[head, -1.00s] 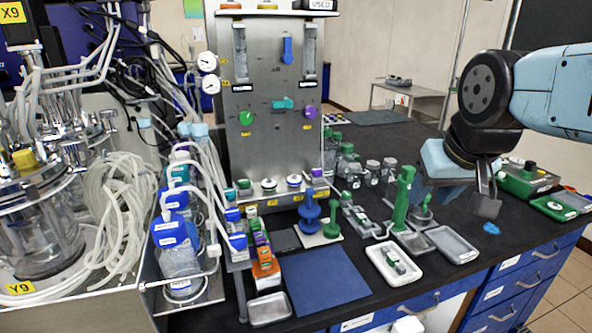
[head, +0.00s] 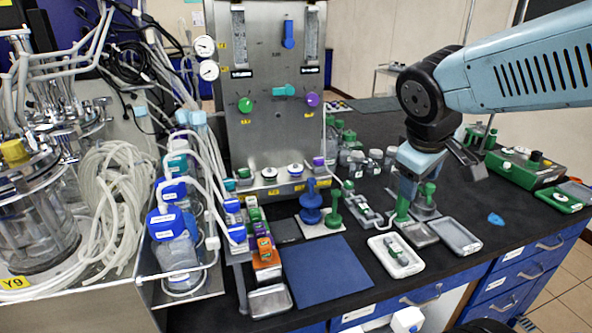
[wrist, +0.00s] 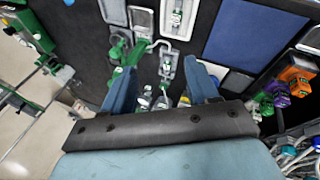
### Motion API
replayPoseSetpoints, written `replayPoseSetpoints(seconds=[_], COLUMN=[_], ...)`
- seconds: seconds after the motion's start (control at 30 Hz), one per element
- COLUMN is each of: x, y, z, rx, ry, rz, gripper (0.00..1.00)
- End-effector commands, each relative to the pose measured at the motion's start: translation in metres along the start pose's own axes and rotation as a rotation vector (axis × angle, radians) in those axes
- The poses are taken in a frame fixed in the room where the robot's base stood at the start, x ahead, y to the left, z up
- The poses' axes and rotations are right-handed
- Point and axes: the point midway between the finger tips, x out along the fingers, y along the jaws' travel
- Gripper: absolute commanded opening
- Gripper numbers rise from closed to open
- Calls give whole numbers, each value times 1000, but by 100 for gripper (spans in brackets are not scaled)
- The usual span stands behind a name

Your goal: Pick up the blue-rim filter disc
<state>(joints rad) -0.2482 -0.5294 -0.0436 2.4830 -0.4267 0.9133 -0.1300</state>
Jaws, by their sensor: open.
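Two small white-topped round discs, a left one (head: 269,174) and a right one (head: 295,170), sit on the ledge at the foot of the steel panel in the head view. Their rims look dark or bluish, and I cannot tell for sure which is the blue-rim filter disc. My gripper (head: 415,190) is well to the right of them, pointing down over the green-handled tools. In the wrist view my gripper (wrist: 161,82) has its two blue fingers apart, with nothing held. Neither disc can be made out in the wrist view.
A tall green-handled tool (head: 403,207) stands close below my gripper. Blue and green stands (head: 311,205), clear jars (head: 374,163) and a white tray (head: 397,257) are nearby. A small blue piece (head: 495,219) lies at right. The blue mat (head: 327,272) is bare.

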Motion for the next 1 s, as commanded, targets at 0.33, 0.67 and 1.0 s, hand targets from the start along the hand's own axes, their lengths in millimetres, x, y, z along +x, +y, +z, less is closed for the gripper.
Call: replayPoseSetpoints(seconds=[0.33, 0.67, 1.0], x=[49, 73, 77], y=[-4, -70, -154], z=[-82, -190, -253], rx=[-815, -1594, -2077], ry=[-144, -209, -220], rz=[272, 611, 895], gripper=[59, 59, 59])
